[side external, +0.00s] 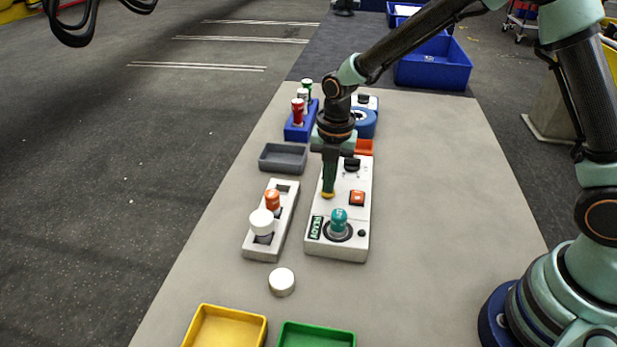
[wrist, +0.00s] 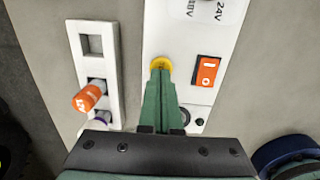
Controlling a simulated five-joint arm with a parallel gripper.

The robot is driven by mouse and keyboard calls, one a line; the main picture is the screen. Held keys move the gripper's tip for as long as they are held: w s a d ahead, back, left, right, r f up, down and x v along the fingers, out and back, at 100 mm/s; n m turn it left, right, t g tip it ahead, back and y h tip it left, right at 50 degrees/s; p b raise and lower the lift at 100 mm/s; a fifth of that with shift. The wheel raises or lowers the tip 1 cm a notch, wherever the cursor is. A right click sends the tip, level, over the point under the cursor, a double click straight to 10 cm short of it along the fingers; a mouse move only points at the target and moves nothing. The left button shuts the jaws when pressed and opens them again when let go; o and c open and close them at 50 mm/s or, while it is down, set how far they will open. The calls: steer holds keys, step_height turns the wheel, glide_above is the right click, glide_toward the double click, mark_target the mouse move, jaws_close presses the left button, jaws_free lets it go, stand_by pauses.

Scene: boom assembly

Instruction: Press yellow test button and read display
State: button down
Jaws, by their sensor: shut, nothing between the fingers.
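The white test box (side external: 362,225) stands on the grey table. Its yellow button (side external: 328,195) is mostly covered by my gripper's tips in the side view. In the wrist view the yellow button (wrist: 160,62) shows just beyond the fingertips. My gripper (side external: 328,190) is shut and empty, pointing down with its green fingers at the button; I cannot tell whether the button is pushed in. The small display (side external: 316,227) is green and seems to read "READY", turned sideways. A teal-capped piece (side external: 339,215) stands upright in the box's round socket.
An orange rocker switch (side external: 357,198) and a black knob (side external: 351,164) are on the box. A white holder (side external: 263,247) with orange- and white-capped pieces stands left. A white cap (side external: 281,282), yellow tray (side external: 205,330) and green tray (side external: 317,335) lie in front. The table's right is clear.

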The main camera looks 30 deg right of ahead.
mark_target(326, 197)
step_height(326, 197, down, 2)
steer(key=shift+f, duration=0.1)
steer(key=shift+s+d, duration=0.1)
stand_by(0.3)
step_height(326, 197, up, 15)
steer(key=a, duration=0.1)
steer(key=shift+s+a+r, duration=0.15)
steer(key=shift+r, duration=0.05)
stand_by(0.3)
stand_by(0.5)
